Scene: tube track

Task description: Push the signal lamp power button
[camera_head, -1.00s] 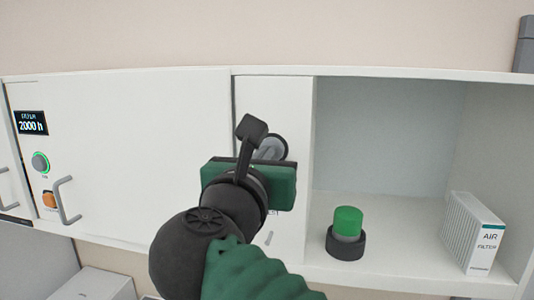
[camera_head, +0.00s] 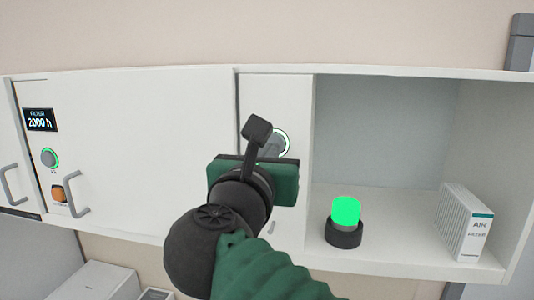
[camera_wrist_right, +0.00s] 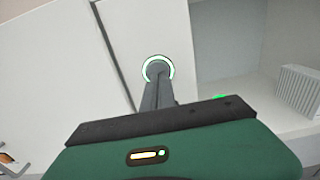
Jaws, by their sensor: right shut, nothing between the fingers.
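The power button (camera_head: 283,143) is a round button on the white panel left of the open shelf, and its ring glows white-green. It also shows in the right wrist view (camera_wrist_right: 158,66), with a lit ring around a grey centre. My right gripper (camera_wrist_right: 157,82) is shut and empty, its fingertips at the button; whether they touch it I cannot tell. In the head view my arm and gripper body partly cover the button. The signal lamp (camera_head: 346,212), a green cylinder on a black base, glows bright green on the shelf. My left gripper is not in view.
A white air filter box (camera_head: 467,222) stands at the right of the shelf. On the left door are a display (camera_head: 40,120) reading 2000 h, a green-ringed button (camera_head: 49,158), an orange switch (camera_head: 59,194) and a grey handle (camera_head: 75,197).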

